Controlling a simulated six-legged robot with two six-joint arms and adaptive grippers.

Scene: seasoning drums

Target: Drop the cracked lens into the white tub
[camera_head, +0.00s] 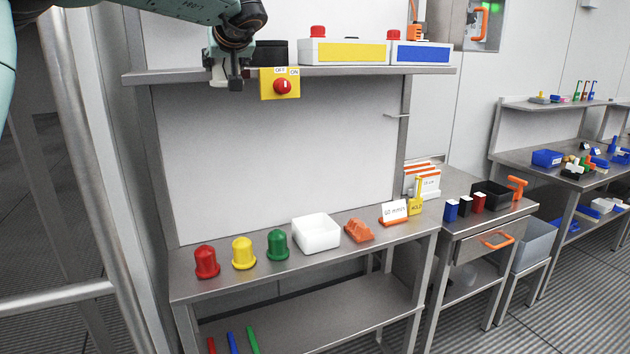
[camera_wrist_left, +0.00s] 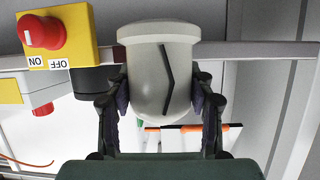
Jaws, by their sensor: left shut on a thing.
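The cracked lens is a pale grey dome-shaped cap with a black jagged line down its side (camera_wrist_left: 150,85). My left gripper (camera_wrist_left: 162,88) is shut on it, one finger on each side. In the head view my left gripper (camera_head: 228,78) is at the upper left, in front of the upper shelf, and only a small pale part of the lens shows there. The white tub (camera_head: 316,240) is an open square box on the bench below, to the right of the gripper. Its visible inside looks empty. My right gripper is not in view.
Red (camera_head: 206,263), yellow (camera_head: 243,254) and green (camera_head: 277,246) lenses stand left of the tub. An orange piece (camera_head: 359,231) lies right of it. A yellow OFF/ON switch (camera_head: 280,84) sits on the shelf edge (camera_head: 345,72), close beside the gripper.

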